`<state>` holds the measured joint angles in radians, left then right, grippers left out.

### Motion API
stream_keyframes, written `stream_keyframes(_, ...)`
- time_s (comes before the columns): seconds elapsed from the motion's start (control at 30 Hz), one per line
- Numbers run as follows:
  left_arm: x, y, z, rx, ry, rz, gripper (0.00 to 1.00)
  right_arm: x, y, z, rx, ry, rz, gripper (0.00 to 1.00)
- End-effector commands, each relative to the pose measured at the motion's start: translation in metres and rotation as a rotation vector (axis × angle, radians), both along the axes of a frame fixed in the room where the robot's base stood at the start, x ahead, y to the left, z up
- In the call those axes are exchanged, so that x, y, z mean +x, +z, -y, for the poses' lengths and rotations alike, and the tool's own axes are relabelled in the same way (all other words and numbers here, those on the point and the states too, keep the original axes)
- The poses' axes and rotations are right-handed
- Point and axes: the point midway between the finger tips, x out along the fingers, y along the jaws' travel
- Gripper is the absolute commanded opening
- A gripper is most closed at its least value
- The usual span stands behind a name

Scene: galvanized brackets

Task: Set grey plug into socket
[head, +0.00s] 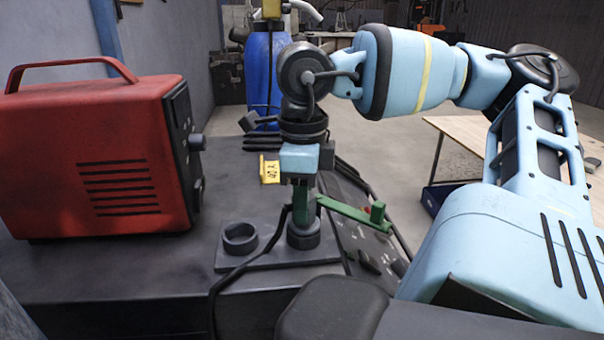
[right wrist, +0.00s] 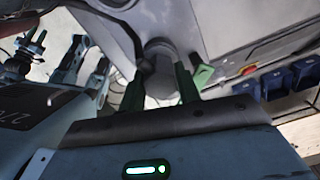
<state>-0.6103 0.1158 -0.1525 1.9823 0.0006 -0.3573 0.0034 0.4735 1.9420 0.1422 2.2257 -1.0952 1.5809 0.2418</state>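My right gripper (head: 302,212) points straight down over a dark base plate (head: 270,262) on the bench. Its green fingers stand at a round dark socket (head: 303,239) on the plate's right side. In the right wrist view the fingers (right wrist: 161,92) close on both sides of the grey plug (right wrist: 161,84), whose far end meets the dark round socket (right wrist: 160,52). The fingers mostly hide the plug in the head view, and I cannot tell how deep it sits. A black cable (head: 241,268) runs from there to the front left.
An empty ring-shaped holder (head: 240,238) sits on the plate's left. A green lever (head: 343,209) with a red part sticks out right of the fingers. A red machine (head: 95,150) stands at left, a blue barrel (head: 266,75) behind. The bench front left is clear.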

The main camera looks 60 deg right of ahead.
Motion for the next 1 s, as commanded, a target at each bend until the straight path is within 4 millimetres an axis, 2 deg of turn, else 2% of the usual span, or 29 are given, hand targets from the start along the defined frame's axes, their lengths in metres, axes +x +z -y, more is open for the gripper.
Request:
stream_keyframes(0.03,0.0,0.0,0.0,0.0,0.0,0.0,0.36,0.0,0.001,0.0,-0.001,0.0,0.001,0.4)
stream_keyframes(0.17,0.0,0.0,0.0,0.0,0.0,0.001,0.36,0.0,0.001,0.0,0.0,0.0,0.001,0.56)
stream_keyframes(0.53,0.001,0.001,0.0,0.0,-0.001,0.001,0.36,0.0,0.001,0.0,0.0,-0.001,0.0,0.56)
stream_keyframes(1.0,-0.002,-0.005,0.002,-0.003,0.001,-0.008,0.36,0.0,0.069,0.0,-0.001,-0.002,0.0,0.56)
